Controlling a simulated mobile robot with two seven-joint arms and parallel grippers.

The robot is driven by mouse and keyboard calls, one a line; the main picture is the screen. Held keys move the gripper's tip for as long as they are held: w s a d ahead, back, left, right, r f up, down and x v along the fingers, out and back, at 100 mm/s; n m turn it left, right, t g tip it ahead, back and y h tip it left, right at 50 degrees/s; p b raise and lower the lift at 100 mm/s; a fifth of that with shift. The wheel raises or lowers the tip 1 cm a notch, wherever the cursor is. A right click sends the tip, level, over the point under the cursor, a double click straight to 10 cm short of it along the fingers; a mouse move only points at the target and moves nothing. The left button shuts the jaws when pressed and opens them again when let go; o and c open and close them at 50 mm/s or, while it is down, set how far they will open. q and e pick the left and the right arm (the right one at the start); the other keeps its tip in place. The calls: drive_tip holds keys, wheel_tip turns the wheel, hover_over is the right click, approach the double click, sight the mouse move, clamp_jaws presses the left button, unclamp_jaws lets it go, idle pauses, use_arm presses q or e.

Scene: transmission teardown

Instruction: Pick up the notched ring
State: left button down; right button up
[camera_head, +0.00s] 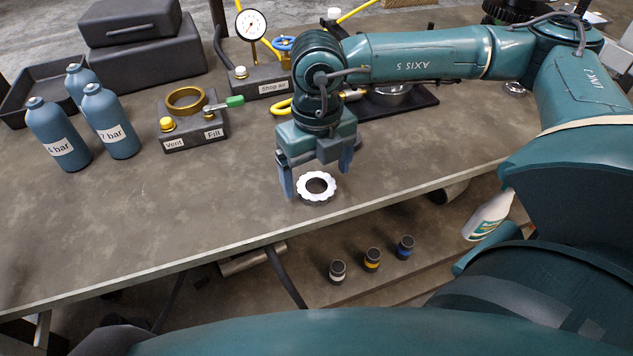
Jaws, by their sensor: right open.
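The notched ring (317,197) is a white ring with a scalloped outer edge and a round hole. It lies flat on the grey table near its front edge in the head view. My right gripper (315,183) is open above and just behind the ring, pointing down. One blue-grey finger is at the ring's left side and the other is at its upper right. I cannot tell whether the fingers touch the ring. The left gripper is not in view.
A vent and fill block (192,122) and several blue bottles (60,137) stand to the left. A pressure gauge (251,25) on a shop air block (262,82) stands behind. The front table edge (224,238) is close to the ring. Bare table lies left of the gripper.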

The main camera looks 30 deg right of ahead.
wheel_tip(320, 180, down, 2)
drive_tip(key=shift+w, duration=0.1)
drive_tip(key=shift+r, duration=0.1)
drive_tip(key=c, duration=1.2)
